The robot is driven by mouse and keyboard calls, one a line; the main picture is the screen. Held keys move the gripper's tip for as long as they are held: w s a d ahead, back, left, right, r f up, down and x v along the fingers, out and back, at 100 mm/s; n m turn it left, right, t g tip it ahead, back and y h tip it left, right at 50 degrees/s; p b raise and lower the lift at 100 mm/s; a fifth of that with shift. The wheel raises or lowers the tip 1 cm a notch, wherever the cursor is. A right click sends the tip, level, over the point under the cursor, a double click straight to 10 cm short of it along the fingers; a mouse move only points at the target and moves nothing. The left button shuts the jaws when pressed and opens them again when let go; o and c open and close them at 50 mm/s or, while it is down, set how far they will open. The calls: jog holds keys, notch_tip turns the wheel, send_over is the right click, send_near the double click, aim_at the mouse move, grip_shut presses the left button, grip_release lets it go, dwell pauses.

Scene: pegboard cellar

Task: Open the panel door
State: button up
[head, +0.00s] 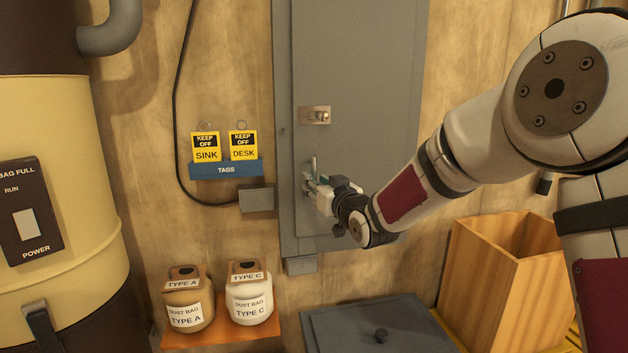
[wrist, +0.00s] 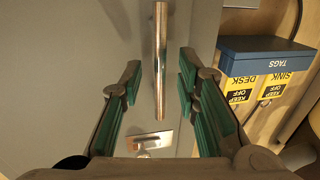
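The grey panel door (head: 365,80) is set in a grey wall cabinet and looks shut in its frame. It also fills the left of the wrist view (wrist: 75,60). Its upright metal bar handle (head: 313,163) is partly hidden behind my gripper (head: 314,184) in the head view. In the wrist view, my gripper (wrist: 160,82) is open, with green-padded fingers on either side of the handle (wrist: 160,50). Gaps show on both sides of the bar, and neither finger appears to touch it. A small metal latch plate (head: 314,115) sits above the handle; the wrist view shows it lower down (wrist: 151,141).
A blue tag holder (head: 226,169) with yellow tags hangs left of the cabinet. Dust bag jars (head: 187,300) stand on a low shelf. A grey lidded bin (head: 375,325) and an open wooden bin (head: 500,270) stand below right. A large cream tank (head: 65,130) is at left.

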jog(key=shift+x, duration=1.05)
grip_shut()
